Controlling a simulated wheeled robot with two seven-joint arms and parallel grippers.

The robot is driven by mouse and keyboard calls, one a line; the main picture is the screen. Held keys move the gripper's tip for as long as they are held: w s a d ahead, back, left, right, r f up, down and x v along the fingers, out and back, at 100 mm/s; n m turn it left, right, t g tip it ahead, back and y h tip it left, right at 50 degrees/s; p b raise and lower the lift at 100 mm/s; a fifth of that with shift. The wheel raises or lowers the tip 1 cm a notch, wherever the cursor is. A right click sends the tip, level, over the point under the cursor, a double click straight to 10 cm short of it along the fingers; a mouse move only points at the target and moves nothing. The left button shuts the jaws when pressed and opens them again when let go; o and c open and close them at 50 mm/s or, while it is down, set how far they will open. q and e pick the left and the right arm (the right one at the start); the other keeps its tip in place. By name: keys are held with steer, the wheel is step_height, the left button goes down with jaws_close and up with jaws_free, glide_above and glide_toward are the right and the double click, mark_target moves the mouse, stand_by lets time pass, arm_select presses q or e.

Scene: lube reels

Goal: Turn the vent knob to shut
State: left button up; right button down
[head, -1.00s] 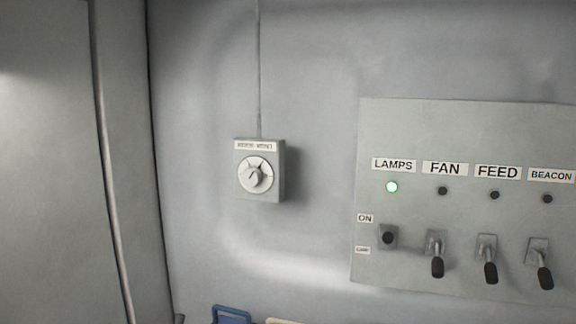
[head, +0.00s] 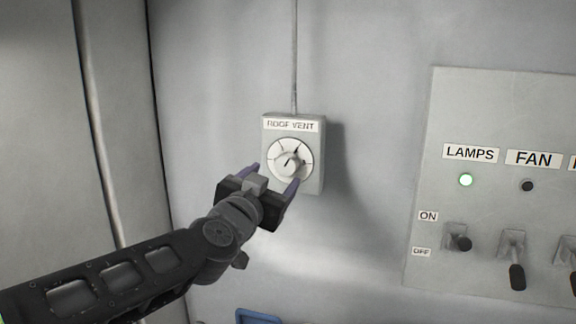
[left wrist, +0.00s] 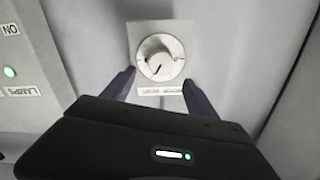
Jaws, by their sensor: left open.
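The vent knob (head: 289,160) is a round white knob with a dark pointer line, on a pale dial in a grey wall box (head: 318,150) labelled ROOF VENT. In the head view its pointer leans up and to the right. My left gripper (head: 272,176) is open just in front of the dial's lower part, one finger to each side. In the left wrist view the knob (left wrist: 159,65) shows beyond and between the fingertips (left wrist: 158,84), which look apart from it. The small dial marks are too fine to read. My right gripper is not in view.
A switch panel (head: 440,110) with LAMPS and FAN labels, a lit green lamp (head: 466,180) and levers stands to the right. A vertical pipe (head: 295,55) rises from the box. A blue object (head: 258,316) shows at the bottom edge. The wall around the box is clear.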

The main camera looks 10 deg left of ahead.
mark_target(285, 165)
arm_select(q)
steer(key=shift+w, duration=0.1)
steer(key=w, duration=0.7)
steer(key=shift+w+d+f+p, duration=0.1)
steer(key=shift+w+d+p, duration=0.1)
steer(key=shift+w+p, duration=0.15)
steer(key=c, duration=1.4)
